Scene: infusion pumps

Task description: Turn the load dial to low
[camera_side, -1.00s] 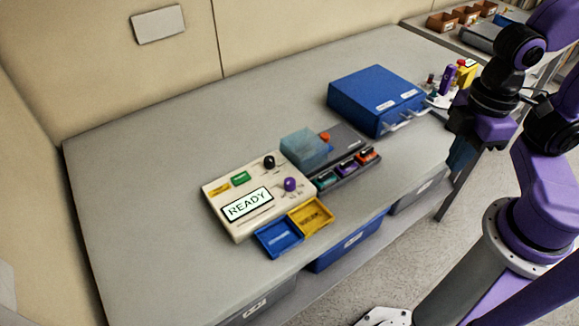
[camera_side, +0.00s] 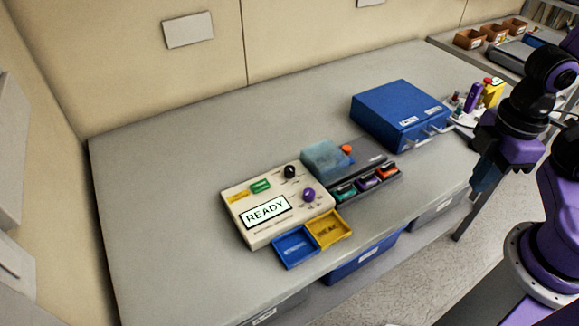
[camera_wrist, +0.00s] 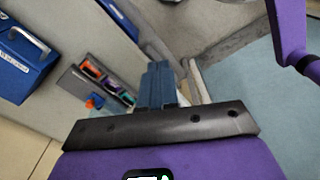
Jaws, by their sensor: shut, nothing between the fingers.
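A cream panel (camera_side: 262,233) with a READY screen lies on the grey bench in the side view. It has a black knob (camera_side: 290,171) at its back right and a purple knob (camera_side: 308,195) below it, with small marks around the purple one. The marks are too small to read, so I cannot tell which knob is the load dial or where it points. My gripper (camera_side: 484,186) is at the right, beyond the bench's front edge and far from the panel. Its blue fingers also show in the wrist view (camera_wrist: 160,84), shut and empty.
Blue (camera_side: 296,247) and yellow (camera_side: 328,229) trays sit in front of the panel. To its right is a grey unit (camera_side: 366,165) with a translucent cover (camera_side: 324,158), an orange button and coloured pieces. A blue case (camera_side: 400,112) stands behind. The bench's left side is clear.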

